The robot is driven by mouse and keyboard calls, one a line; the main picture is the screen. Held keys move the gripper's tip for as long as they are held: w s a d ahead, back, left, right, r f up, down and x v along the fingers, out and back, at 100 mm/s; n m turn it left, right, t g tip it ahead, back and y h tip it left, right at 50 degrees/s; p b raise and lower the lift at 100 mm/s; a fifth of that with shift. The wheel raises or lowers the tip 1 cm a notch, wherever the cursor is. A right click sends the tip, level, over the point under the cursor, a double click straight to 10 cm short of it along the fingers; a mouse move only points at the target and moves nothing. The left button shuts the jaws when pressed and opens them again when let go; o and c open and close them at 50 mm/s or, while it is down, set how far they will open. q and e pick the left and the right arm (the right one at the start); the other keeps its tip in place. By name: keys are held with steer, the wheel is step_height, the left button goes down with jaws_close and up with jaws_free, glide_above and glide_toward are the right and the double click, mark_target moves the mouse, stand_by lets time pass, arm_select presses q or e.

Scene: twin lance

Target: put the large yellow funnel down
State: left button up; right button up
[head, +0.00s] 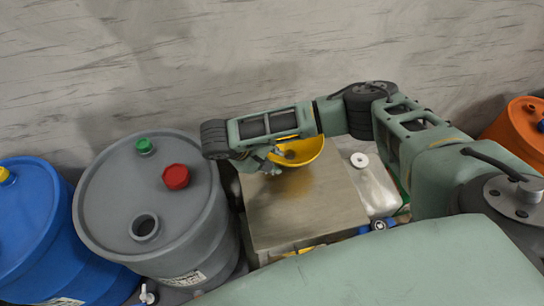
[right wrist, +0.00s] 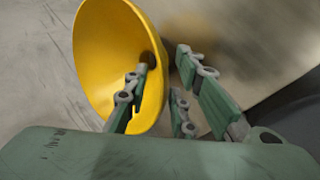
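The large yellow funnel (head: 303,152) is at the far edge of a metal-topped surface (head: 300,212), tilted, with its wide mouth showing. It also shows in the right wrist view (right wrist: 97,52), with a dark hole near its right side. My right gripper (head: 268,160) is at the funnel's left side in the head view. In the right wrist view my right gripper (right wrist: 160,92) has its fingers spread, with a gap between them. One finger overlaps the funnel; the others stand to the right of it. I cannot tell whether that finger touches it. My left gripper is out of view.
A grey drum (head: 112,207) with a red cap (head: 176,176) and a green cap (head: 145,146) stands left of the surface. A blue drum (head: 28,225) is further left. A pale canister (head: 372,185) stands to the right, an orange drum (head: 515,130) at far right. The surface's front is clear.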

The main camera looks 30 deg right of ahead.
steer(key=v, duration=1.2)
steer(key=shift+p, duration=0.45)
